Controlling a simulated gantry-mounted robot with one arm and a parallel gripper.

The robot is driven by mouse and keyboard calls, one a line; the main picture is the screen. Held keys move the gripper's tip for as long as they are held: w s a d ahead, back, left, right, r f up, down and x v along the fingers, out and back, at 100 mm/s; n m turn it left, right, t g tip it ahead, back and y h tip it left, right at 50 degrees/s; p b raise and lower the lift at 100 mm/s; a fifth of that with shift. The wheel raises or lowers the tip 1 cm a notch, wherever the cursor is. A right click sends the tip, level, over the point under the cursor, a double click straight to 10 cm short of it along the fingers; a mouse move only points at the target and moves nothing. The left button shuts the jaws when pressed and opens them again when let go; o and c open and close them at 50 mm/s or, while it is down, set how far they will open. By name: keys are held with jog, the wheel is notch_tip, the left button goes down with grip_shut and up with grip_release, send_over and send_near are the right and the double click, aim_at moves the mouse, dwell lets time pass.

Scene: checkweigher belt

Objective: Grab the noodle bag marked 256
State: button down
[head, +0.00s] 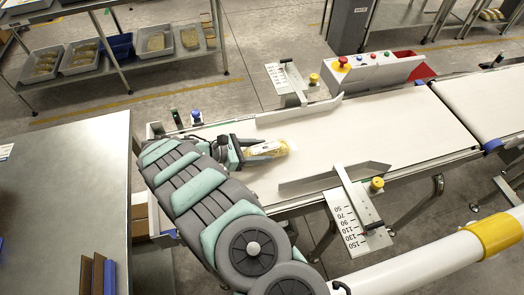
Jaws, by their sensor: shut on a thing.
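My gripper (236,150) is at the left part of the white conveyor belt (375,122), at the end of my grey and green arm. It is shut on a yellowish noodle bag (266,150), gripping its left end. The bag lies at or just above the belt; I cannot tell which. No number can be read on the bag from here. My gripper's fingers are small in view and partly hidden.
White guide plates stand along the belt, one behind (298,110) and one in front (335,178). A control box with buttons (372,68) and a red bin (422,70) are behind it. A grey table (70,190) is at left. A shelf with trays (87,60) stands behind.

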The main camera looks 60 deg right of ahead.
aim_at(260, 148)
notch_tip(260, 148, up, 18)
jog(key=p, duration=0.6)
jog(key=shift+p, duration=0.3)
